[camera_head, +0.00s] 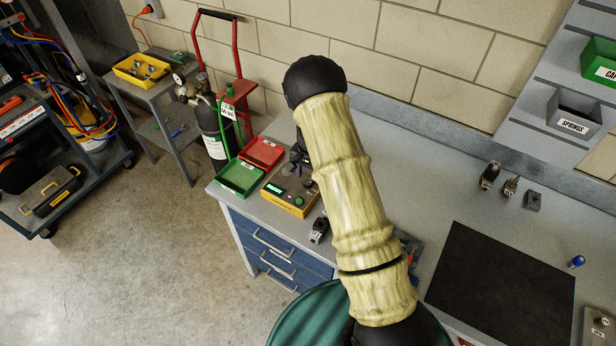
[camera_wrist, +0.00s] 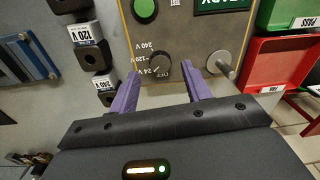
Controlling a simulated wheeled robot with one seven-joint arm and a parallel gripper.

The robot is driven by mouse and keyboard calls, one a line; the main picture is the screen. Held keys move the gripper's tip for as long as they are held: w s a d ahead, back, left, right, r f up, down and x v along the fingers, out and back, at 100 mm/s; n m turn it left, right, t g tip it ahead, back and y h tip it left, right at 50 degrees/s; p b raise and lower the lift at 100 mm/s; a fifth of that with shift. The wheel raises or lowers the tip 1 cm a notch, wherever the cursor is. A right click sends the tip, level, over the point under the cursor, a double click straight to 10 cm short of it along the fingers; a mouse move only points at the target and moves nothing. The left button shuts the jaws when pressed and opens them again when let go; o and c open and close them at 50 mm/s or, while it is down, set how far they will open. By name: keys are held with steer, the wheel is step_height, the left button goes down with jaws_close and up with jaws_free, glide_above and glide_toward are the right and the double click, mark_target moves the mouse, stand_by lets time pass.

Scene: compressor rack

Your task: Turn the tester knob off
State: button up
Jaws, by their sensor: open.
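The tester (camera_head: 285,199) is a yellow-sided box with a grey-brown top on the workbench, partly hidden by my arm. In the wrist view its panel (camera_wrist: 205,25) shows a dark round knob (camera_wrist: 160,66), with voltage labels printed upside down around it. The knob's exact setting is too small to read surely. My gripper (camera_wrist: 161,78) is open, its two purple fingers on either side of the lower part of the knob. I cannot tell whether they touch it. In the head view the gripper (camera_head: 298,160) is mostly hidden behind my arm.
A green tray (camera_head: 240,180) and a red tray (camera_head: 262,153) lie beside the tester. The panel also has a green button (camera_wrist: 145,10) and a metal post (camera_wrist: 219,63). A black mat (camera_head: 505,285) lies right.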

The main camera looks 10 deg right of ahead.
mark_target(308, 182)
steer(key=shift+f, duration=1.45)
steer(key=shift+a, duration=0.1)
steer(key=c, duration=1)
steer(key=shift+w+n, duration=0.1)
steer(key=shift+n, duration=0.3)
steer(key=n+b, duration=0.4)
steer(key=shift+f, duration=0.1)
steer(key=n+b, duration=0.2)
steer(key=n, duration=0.3)
steer(key=shift+r, duration=0.2)
